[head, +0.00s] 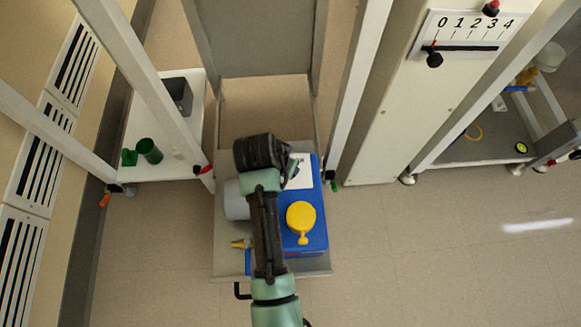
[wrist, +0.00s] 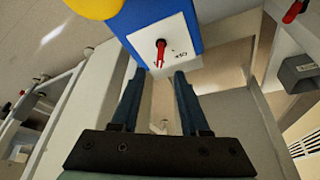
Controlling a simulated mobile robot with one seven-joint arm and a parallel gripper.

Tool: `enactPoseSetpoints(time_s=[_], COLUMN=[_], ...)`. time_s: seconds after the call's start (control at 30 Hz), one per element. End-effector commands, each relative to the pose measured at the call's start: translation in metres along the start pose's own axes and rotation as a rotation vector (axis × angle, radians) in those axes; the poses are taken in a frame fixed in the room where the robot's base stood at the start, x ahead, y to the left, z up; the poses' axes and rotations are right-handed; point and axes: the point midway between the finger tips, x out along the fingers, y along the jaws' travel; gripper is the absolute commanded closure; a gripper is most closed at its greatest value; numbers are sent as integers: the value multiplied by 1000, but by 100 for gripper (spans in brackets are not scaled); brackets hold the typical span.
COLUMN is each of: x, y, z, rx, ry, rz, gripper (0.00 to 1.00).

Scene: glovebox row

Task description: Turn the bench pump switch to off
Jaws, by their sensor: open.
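The bench pump is a blue box (head: 311,236) with a round yellow part (head: 301,217) on top, standing on a grey cart in the head view. Its blue body (wrist: 150,15) is at the top of the wrist view. A white plate (wrist: 178,38) on it carries the red switch (wrist: 161,50), with small dark marks beside it that I cannot read. My gripper (wrist: 159,75) is open and empty, its two fingertips apart just below the switch in the picture. I cannot tell the exact gap to it. In the head view my wrist hides part of the plate.
The grey cart (head: 232,262) also holds a grey cylinder (head: 236,200) and a brass fitting (head: 241,243) left of my arm. A white shelf (head: 180,165) with a green cup (head: 149,150) stands left. A cream panel (head: 400,120) stands right. Floor at lower right is clear.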

Motion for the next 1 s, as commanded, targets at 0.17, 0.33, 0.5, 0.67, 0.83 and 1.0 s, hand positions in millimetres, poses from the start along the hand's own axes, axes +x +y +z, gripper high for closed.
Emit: enactPoseSetpoints(time_s=[0.17, 0.33, 0.5, 0.67, 0.83, 1.0], x=[43, 65, 74, 74, 74, 74], y=[0, 0, 0, 0, 0, 0], z=[2, 1, 0, -1, -1, 0], rx=[2, 1, 0, 0, 0, 0], ry=[0, 0, 1, 2, 1, 1], rz=[0, 0, -1, -1, -1, -1], gripper=[55, 55, 55, 55, 62, 93])
